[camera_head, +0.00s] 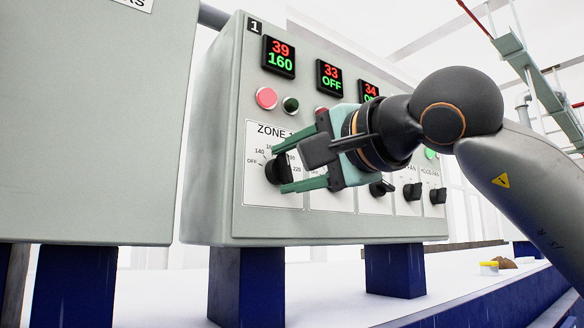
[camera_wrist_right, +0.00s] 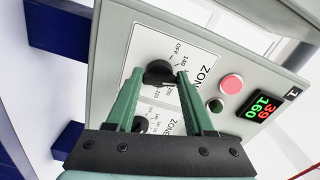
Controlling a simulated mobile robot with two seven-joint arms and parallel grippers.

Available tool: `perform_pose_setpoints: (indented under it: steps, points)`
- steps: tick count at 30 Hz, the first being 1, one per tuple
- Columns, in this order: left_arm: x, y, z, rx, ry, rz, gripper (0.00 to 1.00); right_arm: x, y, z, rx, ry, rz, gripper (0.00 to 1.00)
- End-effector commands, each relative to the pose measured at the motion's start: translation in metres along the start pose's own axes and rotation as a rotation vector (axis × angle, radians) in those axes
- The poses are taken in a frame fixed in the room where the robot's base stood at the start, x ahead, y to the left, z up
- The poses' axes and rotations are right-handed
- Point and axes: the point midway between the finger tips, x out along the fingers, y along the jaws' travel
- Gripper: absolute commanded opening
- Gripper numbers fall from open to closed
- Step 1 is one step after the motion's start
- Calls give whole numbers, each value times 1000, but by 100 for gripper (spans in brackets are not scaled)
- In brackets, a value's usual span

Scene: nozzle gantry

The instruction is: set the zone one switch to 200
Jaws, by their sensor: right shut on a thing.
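The zone one switch (camera_head: 277,172) is a black rotary knob on a white dial plate, at the lower left of the grey control panel (camera_head: 225,180). My right gripper (camera_head: 281,170) is shut on this knob, one finger above it and one below. The right wrist view shows the knob (camera_wrist_right: 158,72) between the two green fingertips (camera_wrist_right: 160,76). The zone one display (camera_head: 279,57) reads 39 in red and 160 in green. The fingers hide part of the dial, and the exact pointer angle is unclear. My left gripper is not in view.
Another display (camera_head: 330,78) reads 33 and OFF. A pink-red button (camera_head: 266,98) and a dark green one (camera_head: 291,104) sit above the dial. More black knobs (camera_head: 412,192) line the panel to the right. A grey cabinet (camera_head: 90,130) stands at the left.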

Motion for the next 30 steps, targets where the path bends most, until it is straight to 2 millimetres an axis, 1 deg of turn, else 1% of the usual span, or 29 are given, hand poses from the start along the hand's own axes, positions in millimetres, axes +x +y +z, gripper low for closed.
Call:
perform_pose_setpoints:
  steps: [21, 30]
  points:
    - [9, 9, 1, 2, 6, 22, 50, 0, -2, -1, 676, 2, 0, 0]
    - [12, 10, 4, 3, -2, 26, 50, 0, -2, -2, 901, 2, 1, 0]
